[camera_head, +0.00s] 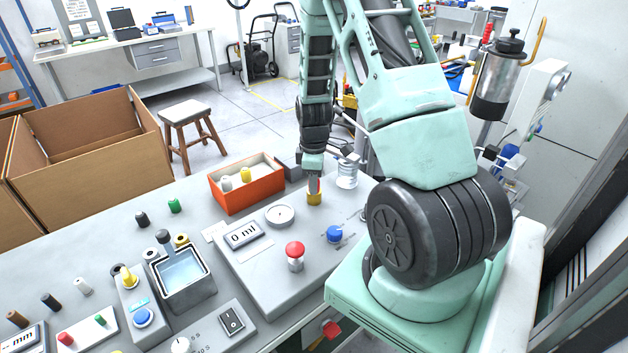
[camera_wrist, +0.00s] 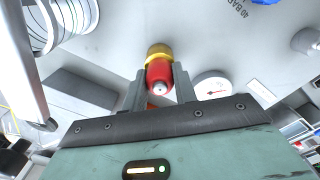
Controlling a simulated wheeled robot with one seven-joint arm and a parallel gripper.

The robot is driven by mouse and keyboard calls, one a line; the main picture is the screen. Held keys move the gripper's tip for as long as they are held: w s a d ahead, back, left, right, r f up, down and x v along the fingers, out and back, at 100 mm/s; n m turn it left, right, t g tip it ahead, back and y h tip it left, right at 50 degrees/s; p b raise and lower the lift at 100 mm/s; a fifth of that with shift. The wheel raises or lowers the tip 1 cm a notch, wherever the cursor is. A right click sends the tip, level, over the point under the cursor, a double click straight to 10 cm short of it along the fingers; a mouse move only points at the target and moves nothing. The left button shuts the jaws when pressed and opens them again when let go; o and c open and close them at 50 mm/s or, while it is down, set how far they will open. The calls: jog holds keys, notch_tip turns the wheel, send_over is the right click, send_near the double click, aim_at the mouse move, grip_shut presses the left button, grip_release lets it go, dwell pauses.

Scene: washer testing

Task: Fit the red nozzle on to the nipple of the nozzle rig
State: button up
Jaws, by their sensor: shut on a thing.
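The red nozzle (camera_wrist: 159,75) is between the two fingers of my gripper (camera_wrist: 159,88), its narrow tip toward the wrist camera. My gripper (camera_head: 314,177) is shut on it and points down over the nozzle rig (camera_head: 262,262). A yellow-brass nipple (camera_wrist: 158,50) shows directly beyond the nozzle in the wrist view. In the head view the brass nipple (camera_head: 314,199) stands on the rig's top, with a sliver of red nozzle (camera_head: 314,186) right above it. The two look in line and touching; how far the nozzle sits on the nipple is hidden.
An orange bin (camera_head: 252,200) with pale and yellow nozzles stands behind.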

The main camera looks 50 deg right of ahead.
dwell(0.3)
jog(key=o, duration=1)
jog(key=shift+o, duration=0.2)
notch_tip(320, 180, up, 18)
jog(key=b, duration=0.1)
jog(key=shift+f, duration=0.25)
